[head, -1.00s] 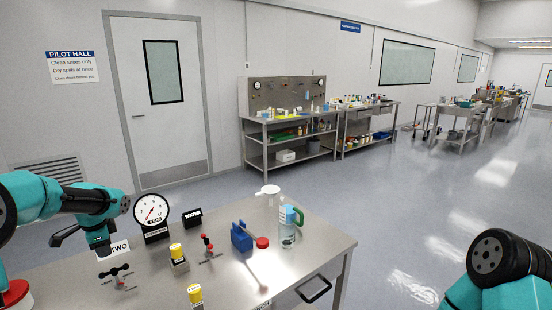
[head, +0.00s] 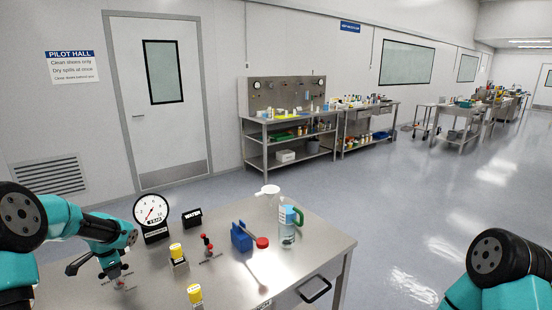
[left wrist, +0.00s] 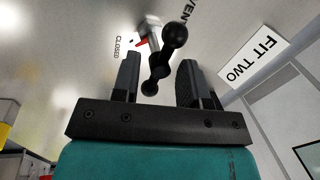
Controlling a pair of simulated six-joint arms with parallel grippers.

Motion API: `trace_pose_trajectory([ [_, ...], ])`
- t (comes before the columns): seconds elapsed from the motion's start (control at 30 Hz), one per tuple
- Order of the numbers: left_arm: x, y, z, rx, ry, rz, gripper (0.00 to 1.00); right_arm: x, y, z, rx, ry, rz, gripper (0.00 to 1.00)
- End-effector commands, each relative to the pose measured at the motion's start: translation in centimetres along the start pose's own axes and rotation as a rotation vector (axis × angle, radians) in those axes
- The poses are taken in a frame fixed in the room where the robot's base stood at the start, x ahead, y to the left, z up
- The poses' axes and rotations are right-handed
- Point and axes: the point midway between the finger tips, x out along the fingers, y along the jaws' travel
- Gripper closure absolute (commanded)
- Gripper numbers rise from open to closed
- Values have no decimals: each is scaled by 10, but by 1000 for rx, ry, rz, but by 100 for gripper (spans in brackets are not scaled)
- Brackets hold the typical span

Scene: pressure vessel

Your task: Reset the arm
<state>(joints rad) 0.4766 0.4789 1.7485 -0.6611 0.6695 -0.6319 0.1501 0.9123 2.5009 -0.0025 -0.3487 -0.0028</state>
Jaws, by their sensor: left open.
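My left gripper (head: 96,268) is open over the left front of the steel table. In the left wrist view its two black fingers (left wrist: 160,78) stand either side of a black knobbed valve handle (left wrist: 160,66). Whether they touch it I cannot tell. A red pointer (left wrist: 141,42) and the word CLOSED show beside the valve, with VEN readable on its other side. In the head view the valve (head: 121,281) is partly hidden by the gripper. My right arm shows at the lower right, but its gripper is out of frame.
On the table (head: 225,275) stand a round gauge (head: 151,211), a black WATER sign (head: 192,219), yellow-capped parts (head: 177,252), a small red-knobbed valve (head: 207,246), a blue block (head: 240,237) and a clear jug (head: 287,230). A FIT TWO sign (left wrist: 252,60) lies near the gripper.

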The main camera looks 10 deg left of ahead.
Motion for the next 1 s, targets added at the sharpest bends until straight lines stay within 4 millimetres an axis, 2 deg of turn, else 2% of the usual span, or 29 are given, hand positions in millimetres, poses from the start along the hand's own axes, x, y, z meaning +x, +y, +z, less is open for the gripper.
trace_pose_trajectory([
  [0.6,-1,0,-2,-353,-70,0,60,0,0,0,0,0,0,57],
  [1.0,0,1,-2,-408,-81,1,60,0,0,0,0,0,0,57],
])
